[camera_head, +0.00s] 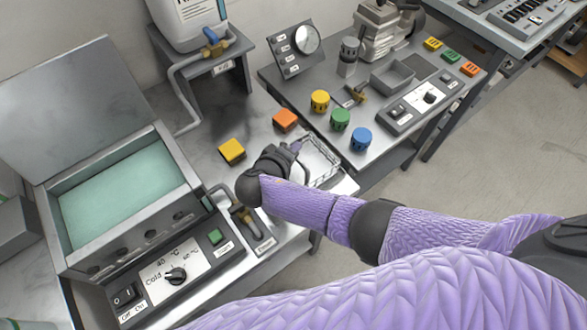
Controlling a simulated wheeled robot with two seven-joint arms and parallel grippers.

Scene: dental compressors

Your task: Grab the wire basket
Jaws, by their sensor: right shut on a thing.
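The wire basket (322,163) is a small, pale, open-topped wire frame near the middle of the view. It lies at the near edge of the grey worktop, at the gap between the bath unit and the control bench. My right gripper (297,148) is at the basket's left rim, shut on it. The gripper's dark body and wrist hide part of the basket's left side. Whether the basket touches the surface below is hard to tell. My left gripper does not show.
An open bath with green liquid (128,195) stands at left, lid raised. Yellow (232,151) and orange (286,120) blocks lie behind the gripper. Yellow, green and blue knobs (361,139) stand to the right.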

